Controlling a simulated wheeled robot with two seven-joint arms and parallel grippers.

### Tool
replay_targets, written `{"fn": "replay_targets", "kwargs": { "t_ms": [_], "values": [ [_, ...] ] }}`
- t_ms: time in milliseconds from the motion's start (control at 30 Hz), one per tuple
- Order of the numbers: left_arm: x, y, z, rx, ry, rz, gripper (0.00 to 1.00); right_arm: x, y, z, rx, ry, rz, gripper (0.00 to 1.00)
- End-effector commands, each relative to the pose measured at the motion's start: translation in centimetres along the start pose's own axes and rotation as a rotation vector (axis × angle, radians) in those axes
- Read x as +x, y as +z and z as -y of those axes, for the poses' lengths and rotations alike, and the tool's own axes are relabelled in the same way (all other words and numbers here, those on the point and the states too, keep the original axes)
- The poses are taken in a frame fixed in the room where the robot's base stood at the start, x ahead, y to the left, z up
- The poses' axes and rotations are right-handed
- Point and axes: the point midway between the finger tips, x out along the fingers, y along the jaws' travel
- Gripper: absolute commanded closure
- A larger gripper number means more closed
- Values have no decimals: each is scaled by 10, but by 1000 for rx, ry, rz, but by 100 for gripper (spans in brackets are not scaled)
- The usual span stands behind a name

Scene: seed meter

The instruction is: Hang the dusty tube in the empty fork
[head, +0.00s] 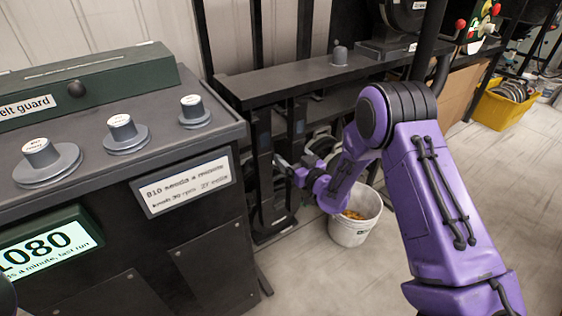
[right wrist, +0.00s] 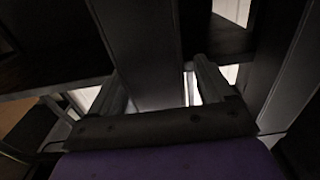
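Dark upright tubes hang under the shelf edge in the head view, one at the front (head: 264,170) and one behind it (head: 297,118). I cannot tell which is dusty, and no empty fork shows clearly. My right gripper (head: 281,166) reaches left beside the front tube, under the shelf. In the right wrist view its two fingers (right wrist: 160,85) stand wide apart, with a broad dark upright shape between or just beyond them. I cannot tell whether they touch it.
A dark shelf (head: 310,76) runs above the gripper. A cabinet with knobs (head: 125,133) and a display (head: 40,250) stands left. A white bucket (head: 350,233) with orange-brown contents stands on the floor below my right arm. A yellow crate (head: 495,108) is far right, with open floor before it.

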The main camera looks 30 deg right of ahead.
Motion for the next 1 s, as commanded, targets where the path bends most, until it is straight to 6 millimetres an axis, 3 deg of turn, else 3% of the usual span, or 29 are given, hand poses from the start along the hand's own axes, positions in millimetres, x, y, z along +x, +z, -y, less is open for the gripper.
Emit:
{"fn": "replay_targets", "kwargs": {
  "t_ms": [267,500,700,1000],
  "values": [
    [-2,-1,0,0,0,0,100,-12,0,0,0,-1,4,19],
    [-6,-2,0,0,0,0,100,-70,0,0,1,1,4,19],
    [-6,-2,0,0,0,0,100,-102,0,0,0,0,2,19],
    [-6,-2,0,0,0,0,100,-109,0,0,0,0,0,19]
  ]
}}
